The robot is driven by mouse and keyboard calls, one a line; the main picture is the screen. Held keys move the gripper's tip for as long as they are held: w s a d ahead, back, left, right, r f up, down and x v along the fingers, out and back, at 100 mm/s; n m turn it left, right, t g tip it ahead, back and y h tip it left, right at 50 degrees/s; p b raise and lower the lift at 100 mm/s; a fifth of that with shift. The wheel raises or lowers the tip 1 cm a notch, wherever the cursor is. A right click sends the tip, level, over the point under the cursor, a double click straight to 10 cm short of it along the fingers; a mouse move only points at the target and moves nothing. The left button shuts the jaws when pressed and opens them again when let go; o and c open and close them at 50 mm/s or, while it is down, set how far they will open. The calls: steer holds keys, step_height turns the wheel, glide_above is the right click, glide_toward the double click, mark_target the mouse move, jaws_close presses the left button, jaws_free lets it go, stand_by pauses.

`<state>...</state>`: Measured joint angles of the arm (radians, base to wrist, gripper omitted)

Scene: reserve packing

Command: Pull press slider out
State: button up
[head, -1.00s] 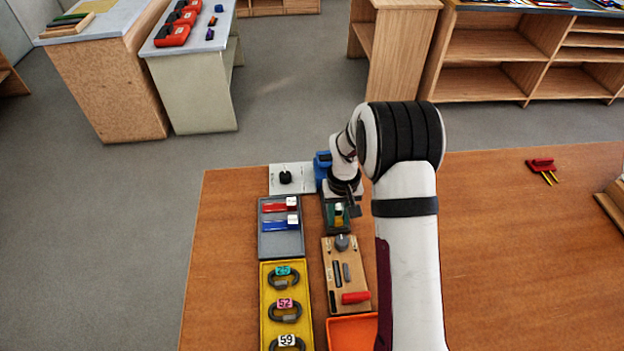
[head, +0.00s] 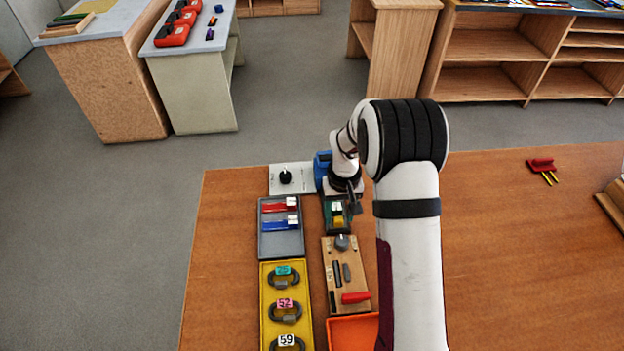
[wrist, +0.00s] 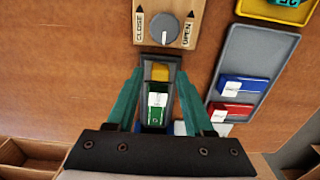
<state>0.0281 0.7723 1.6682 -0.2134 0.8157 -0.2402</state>
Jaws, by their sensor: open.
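The blue press (head: 322,170) stands at the back edge of the wooden table, partly hidden behind my arm. A dark narrow tray or track (head: 325,224) extends from it toward the front. In the wrist view, a yellow block (wrist: 160,73) and a green piece with a white label (wrist: 155,114) sit in this track. I cannot tell which part is the slider itself. My gripper (wrist: 158,80) is open, its teal fingers on either side of the track and pieces, with a gap visible. In the head view, my wrist hides much of the gripper.
A wooden board with a grey OPEN/CLOSE knob (wrist: 165,29) lies in front of the track. A grey tray (head: 281,249) with a red and a blue piece is to the left. A yellow tray (head: 264,300) and an orange tray (head: 352,335) lie nearer. The table's right side is mostly clear.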

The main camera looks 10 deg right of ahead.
step_height(320, 180, up, 7)
steer(key=shift+r, duration=0.1)
stand_by(0.3)
steer(key=s+a+r+m+y, duration=0.1)
steer(key=s+a+r+m, duration=0.1)
steer(key=s+r, duration=0.6)
steer(key=s+a+r+m, duration=0.15)
steer(key=s+r, duration=0.25)
steer(key=s, duration=0.9)
steer(key=s+a+m, duration=0.1)
steer(key=s+m, duration=0.1)
steer(key=s, duration=0.7)
steer(key=shift+s+f+y, duration=0.3)
steer(key=shift+f+y, duration=0.1)
